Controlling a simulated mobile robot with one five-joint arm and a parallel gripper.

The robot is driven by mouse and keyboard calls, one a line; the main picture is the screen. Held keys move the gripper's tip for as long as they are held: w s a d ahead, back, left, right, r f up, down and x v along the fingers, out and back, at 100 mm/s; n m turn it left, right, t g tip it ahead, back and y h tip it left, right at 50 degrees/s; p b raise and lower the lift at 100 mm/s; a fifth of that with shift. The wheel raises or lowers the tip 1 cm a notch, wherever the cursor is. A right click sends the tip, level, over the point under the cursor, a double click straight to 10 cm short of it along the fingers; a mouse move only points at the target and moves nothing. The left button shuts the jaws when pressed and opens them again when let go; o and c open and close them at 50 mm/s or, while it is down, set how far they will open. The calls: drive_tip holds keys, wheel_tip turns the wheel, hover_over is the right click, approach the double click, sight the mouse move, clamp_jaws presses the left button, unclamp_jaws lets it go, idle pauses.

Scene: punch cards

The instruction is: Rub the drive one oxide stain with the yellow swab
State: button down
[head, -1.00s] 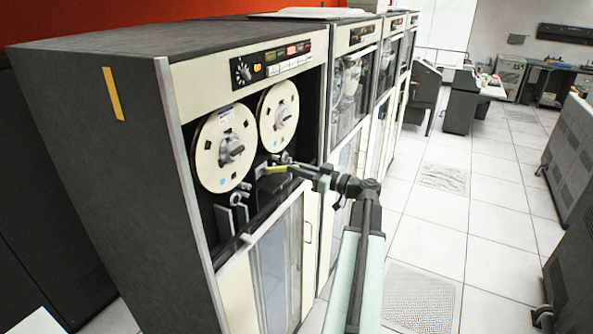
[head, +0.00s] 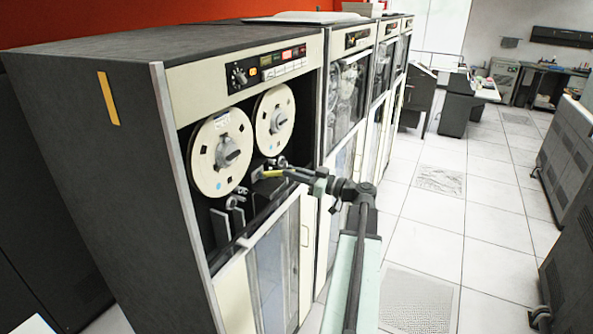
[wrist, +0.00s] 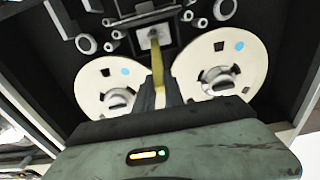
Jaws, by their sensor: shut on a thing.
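My gripper (wrist: 164,88) is shut on the yellow swab (wrist: 160,62). In the head view, my gripper (head: 291,174) reaches from the right into the first tape drive (head: 188,104), with the swab (head: 273,174) just below the right reel. In the wrist view, the swab's far end lies over a small pale plate (wrist: 146,40) in a dark frame. A dark spot on the plate may be the oxide stain, but it is small and partly behind the swab. I cannot tell whether the swab touches the plate.
Two cream reels, left (head: 221,153) and right (head: 274,121), sit close to my gripper. Several rollers and guides surround the plate. More drives (head: 347,95) stand in a row behind.

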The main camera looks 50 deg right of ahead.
drive_tip(key=a, duration=0.2)
drive_tip(key=shift+s+a, duration=0.3)
drive_tip(key=shift+a, duration=0.05)
drive_tip(key=shift+v, duration=3)
drive_tip(key=shift+d+r, duration=0.1)
drive_tip(key=v, duration=0.3)
